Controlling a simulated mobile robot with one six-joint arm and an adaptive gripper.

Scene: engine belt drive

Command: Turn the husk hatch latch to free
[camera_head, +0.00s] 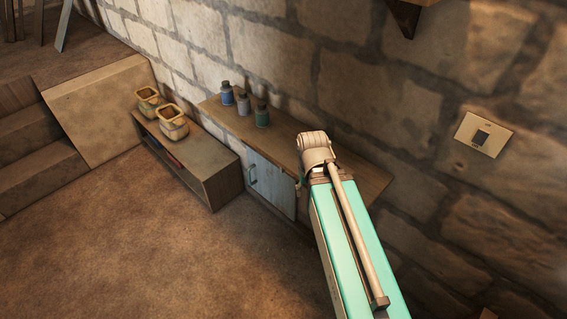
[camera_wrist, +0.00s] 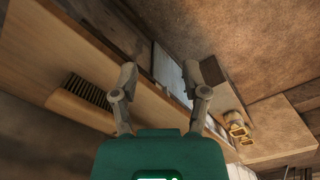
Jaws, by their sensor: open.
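I cannot make out a husk hatch or its latch in either view. My gripper (camera_wrist: 168,75) shows in the wrist view with its two fingers spread apart and nothing between them. Behind the gap lie a wooden edge and the pale door of a low cabinet. In the head view my teal arm reaches up in front of the cabinet and hides part of it, and the gripper fingers are not clearly visible there.
A low cabinet with a pale blue door (camera_head: 269,183) stands against the stone wall, several bottles on top. A lower bench (camera_head: 215,161) holds two yellow pots (camera_head: 172,123). A switch plate (camera_head: 484,134) is on the wall. The floor at left is clear.

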